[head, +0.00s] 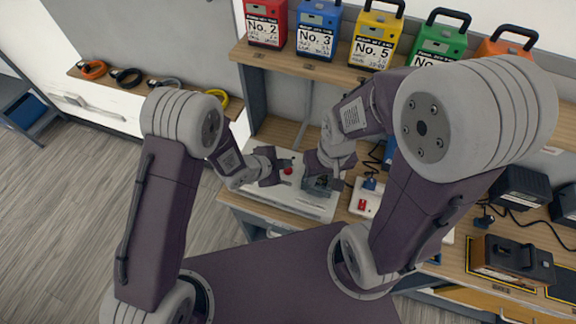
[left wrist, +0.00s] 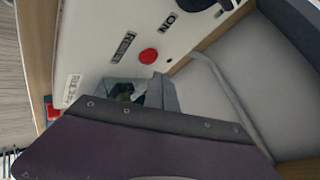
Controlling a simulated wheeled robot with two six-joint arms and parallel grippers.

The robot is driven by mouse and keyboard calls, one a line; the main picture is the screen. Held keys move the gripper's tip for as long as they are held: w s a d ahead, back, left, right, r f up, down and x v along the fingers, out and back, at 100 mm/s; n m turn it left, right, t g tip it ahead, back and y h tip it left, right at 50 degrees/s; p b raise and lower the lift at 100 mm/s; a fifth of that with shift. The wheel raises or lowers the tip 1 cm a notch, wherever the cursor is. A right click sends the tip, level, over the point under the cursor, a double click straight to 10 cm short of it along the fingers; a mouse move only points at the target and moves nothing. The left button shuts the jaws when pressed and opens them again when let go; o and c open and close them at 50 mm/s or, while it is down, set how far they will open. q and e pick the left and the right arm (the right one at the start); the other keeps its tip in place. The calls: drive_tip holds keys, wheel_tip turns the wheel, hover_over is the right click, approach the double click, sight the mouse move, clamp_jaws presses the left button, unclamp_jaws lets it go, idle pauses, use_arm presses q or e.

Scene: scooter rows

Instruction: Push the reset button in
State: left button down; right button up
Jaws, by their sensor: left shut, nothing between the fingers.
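The red round reset button (left wrist: 148,56) sits on a white panel (left wrist: 95,35), beside a RESET label (left wrist: 123,46). In the head view the button (head: 287,171) shows on the panel (head: 310,205), right by the tip of my left gripper (head: 284,170). My left gripper is shut and empty. In the left wrist view its grey fingers (left wrist: 160,94) are just below the button, with a visible gap in the picture; whether they touch it cannot be told. My right gripper (head: 322,183) is over the panel's right part, its fingers too small and dark to judge.
An ON label (left wrist: 168,22) and a dark knob (left wrist: 196,3) are on the same panel. Numbered battery boxes, such as the yellow one (head: 374,42), stand on the shelf above. A white power strip (head: 362,203) and black chargers (head: 520,190) occupy the bench's right.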

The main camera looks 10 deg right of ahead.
sight(286, 173)
use_arm(q)
drive_tip(key=shift+r, duration=0.2)
wheel_tip(286, 173, up, 5)
drive_tip(key=p, duration=0.4)
idle(0.5)
idle(0.5)
